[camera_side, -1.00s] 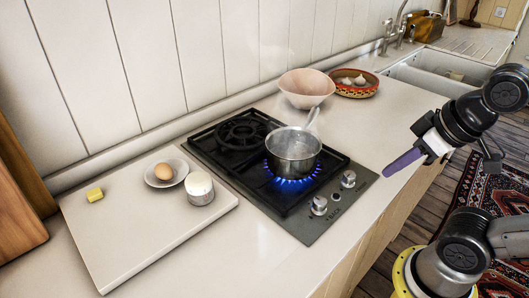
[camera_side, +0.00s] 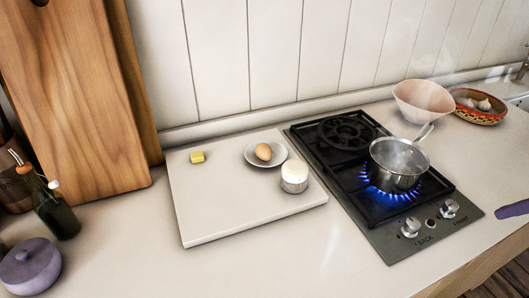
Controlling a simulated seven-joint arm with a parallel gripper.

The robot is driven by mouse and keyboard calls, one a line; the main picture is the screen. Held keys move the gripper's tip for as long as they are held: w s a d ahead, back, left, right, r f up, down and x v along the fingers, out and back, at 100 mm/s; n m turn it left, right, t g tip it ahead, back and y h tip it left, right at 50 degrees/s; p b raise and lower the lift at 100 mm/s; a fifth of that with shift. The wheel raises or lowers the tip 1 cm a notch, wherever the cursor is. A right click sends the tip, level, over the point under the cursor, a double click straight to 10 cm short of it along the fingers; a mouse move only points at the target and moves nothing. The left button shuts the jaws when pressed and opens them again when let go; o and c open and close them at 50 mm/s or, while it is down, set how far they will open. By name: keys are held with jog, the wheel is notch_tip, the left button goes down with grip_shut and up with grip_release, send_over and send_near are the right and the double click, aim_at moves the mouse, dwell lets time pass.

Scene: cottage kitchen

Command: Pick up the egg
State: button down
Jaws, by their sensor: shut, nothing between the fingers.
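The brown egg (camera_side: 263,151) rests in a small pale dish (camera_side: 250,158) on a white board (camera_side: 230,215) on the counter. A small white-topped jar (camera_side: 294,176) stands right of the dish, close to it. The rest of my arm is out of the picture.
A yellow cube (camera_side: 197,157) lies on the board. A steaming pot (camera_side: 397,165) sits over a lit blue flame on the black hob (camera_side: 345,190), between my gripper and the egg. A pink bowl (camera_side: 424,101) and patterned dish (camera_side: 474,112) stand behind. Cutting boards (camera_side: 75,100) lean at left.

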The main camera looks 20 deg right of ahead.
jog(key=c, duration=0.5)
grip_release()
jog(key=shift+c, duration=0.2)
jog(key=w+a+r+m+t, duration=0.1)
jog(key=w+r+m+t, duration=0.1)
jog(key=w+r, duration=0.9)
jog(key=n+g+y, duration=0.1)
jog(key=n+y, duration=0.1)
send_over(266, 148)
jog(key=s+d, duration=0.2)
jog(key=s, duration=0.5)
notch_tip(266, 148, down, 11)
jog(key=x, duration=0.7)
jog(key=shift+s+f, duration=0.1)
jog(key=shift+f, duration=0.3)
jog(key=shift+x, duration=3)
